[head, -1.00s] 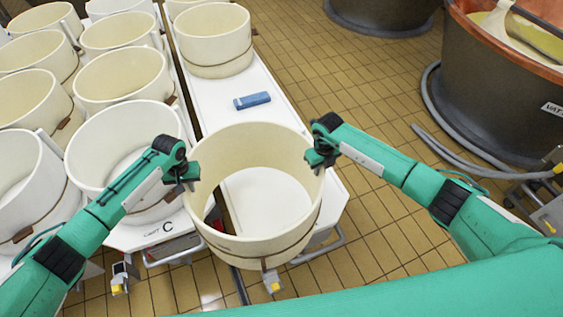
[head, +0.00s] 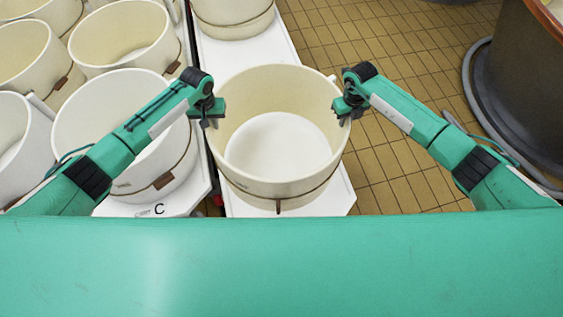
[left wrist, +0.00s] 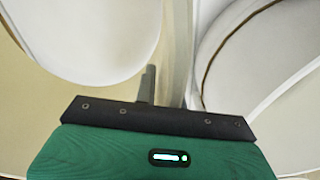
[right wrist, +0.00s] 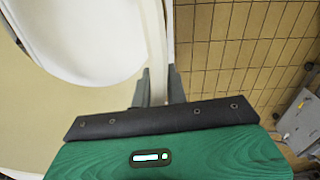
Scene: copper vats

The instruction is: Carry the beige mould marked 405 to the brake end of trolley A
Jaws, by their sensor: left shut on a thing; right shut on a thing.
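The beige mould (head: 280,92) is a round, open tub held between my grippers, over the near end of a white-topped trolley (head: 245,54). I cannot tell whether it touches the top. No number shows on it, and the trolley's letter is hidden. My left gripper (head: 208,116) is shut on the left of its rim; my right gripper (head: 342,108) is shut on the right. In the left wrist view the finger (left wrist: 148,84) is at the mould's wall. In the right wrist view the fingers (right wrist: 157,86) straddle the wall.
Trolley C (head: 180,205) stands close on the left, with several moulds, the nearest (head: 75,125) almost against the held one. Another mould (head: 235,12) stands further along the trolley. A dark vat (head: 530,85) with a hose stands right. Tiled floor (head: 400,150) is clear between.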

